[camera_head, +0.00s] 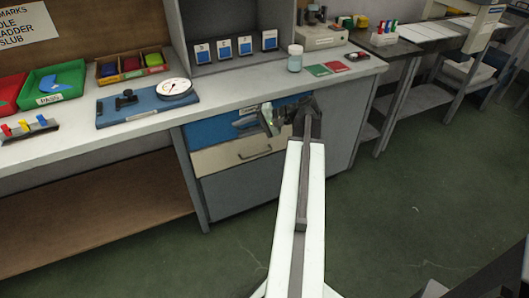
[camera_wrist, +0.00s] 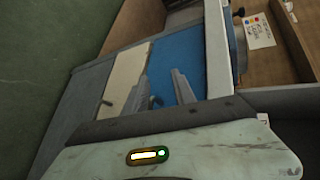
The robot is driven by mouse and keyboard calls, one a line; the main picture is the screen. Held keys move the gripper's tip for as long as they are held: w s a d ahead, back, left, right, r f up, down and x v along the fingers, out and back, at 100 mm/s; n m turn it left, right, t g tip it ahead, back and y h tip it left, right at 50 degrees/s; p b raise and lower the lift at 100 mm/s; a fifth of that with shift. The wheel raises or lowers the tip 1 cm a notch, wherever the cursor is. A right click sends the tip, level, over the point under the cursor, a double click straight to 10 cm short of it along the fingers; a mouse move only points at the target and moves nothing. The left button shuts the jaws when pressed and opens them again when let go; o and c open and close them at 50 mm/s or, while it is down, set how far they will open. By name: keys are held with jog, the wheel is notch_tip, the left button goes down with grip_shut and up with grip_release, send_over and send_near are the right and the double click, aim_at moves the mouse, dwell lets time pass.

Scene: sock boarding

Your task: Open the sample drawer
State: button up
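The cabinet under the bench has a blue drawer front (camera_head: 213,131) on top, with a pale label partly behind my gripper. A cream drawer front (camera_head: 222,157) with a dark bar handle (camera_head: 254,154) is below it. I cannot read which one is the sample drawer. Both fronts look closed. My gripper (camera_head: 270,121) is in front of the blue front's right part. In the wrist view my gripper (camera_wrist: 160,78) has its fingers apart, over the blue front (camera_wrist: 187,52) and the cream front's border (camera_wrist: 127,75). A small dark piece, perhaps a handle, shows between them. I cannot tell whether they touch it.
The bench top (camera_head: 230,97) overhangs the drawers. It carries a blue board with a dial gauge (camera_head: 174,88), a green tray (camera_head: 52,84) and a jar (camera_head: 295,58). A grey panel (camera_head: 240,187) is below the drawers. Green floor in front is clear.

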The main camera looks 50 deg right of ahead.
jog(key=s+d+f+m+t+h+b, duration=0.2)
jog(key=s+d+m+t+b, duration=0.15)
jog(key=s+d+b, duration=0.6)
jog(key=w+f+p, duration=0.1)
jog(key=w+p, duration=0.2)
jog(key=w, duration=0.5)
jog(key=shift+a+f+n+t, duration=0.25)
jog(key=shift+a+n+t, duration=0.1)
jog(key=shift+t, duration=0.1)
jog(key=c, duration=0.7)
